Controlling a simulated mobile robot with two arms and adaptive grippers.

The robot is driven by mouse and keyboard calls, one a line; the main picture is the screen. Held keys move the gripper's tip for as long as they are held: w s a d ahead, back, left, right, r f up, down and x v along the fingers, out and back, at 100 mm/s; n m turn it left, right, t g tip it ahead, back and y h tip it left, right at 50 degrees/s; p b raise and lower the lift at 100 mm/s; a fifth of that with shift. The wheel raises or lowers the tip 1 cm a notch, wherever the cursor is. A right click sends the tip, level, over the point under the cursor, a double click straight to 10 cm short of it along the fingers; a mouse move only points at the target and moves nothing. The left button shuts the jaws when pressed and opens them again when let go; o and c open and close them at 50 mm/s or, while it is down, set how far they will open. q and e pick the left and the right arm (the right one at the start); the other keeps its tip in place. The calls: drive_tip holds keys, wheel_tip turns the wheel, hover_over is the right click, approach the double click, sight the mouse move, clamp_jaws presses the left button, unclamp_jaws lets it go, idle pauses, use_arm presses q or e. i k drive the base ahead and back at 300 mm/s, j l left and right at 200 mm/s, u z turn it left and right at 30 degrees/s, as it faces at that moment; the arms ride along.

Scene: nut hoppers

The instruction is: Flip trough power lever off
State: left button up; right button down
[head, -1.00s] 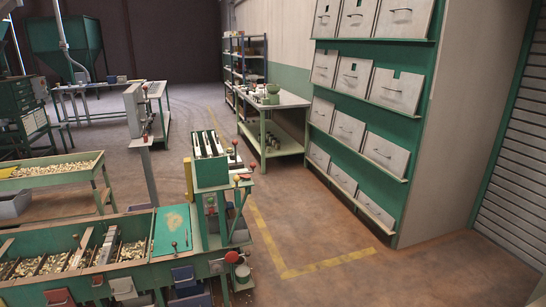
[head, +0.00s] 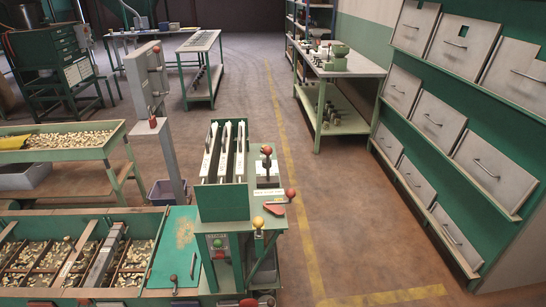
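A long green trough (head: 98,213) with several compartments of nuts runs along the lower left. A green machine (head: 222,203) with pale rails on top stands at its right end. Several ball-topped levers show: a red one (head: 290,194) over a red plate beside a small label, a dark-stemmed red one (head: 266,151) behind it, a yellow one (head: 258,222) on the front right, and a red knob (head: 248,302) at the bottom edge. A small lever (head: 174,280) stands by the trough's green lid (head: 175,240). I cannot tell which is the trough power lever. Neither gripper shows.
A grey post (head: 170,155) with a red knob stands behind the trough. A green-framed table (head: 335,72) is farther back. A sloping green rack (head: 415,165) with grey hatches fills the right. The floor between machine and rack is clear, with a yellow line.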

sight(273, 206)
drive_tip(key=i+l+u, duration=0.25)
drive_tip(key=i+u, duration=0.2)
drive_tip(key=i+l+u, duration=0.4)
drive_tip(key=i+l, duration=0.05)
drive_tip(key=i, duration=0.1)
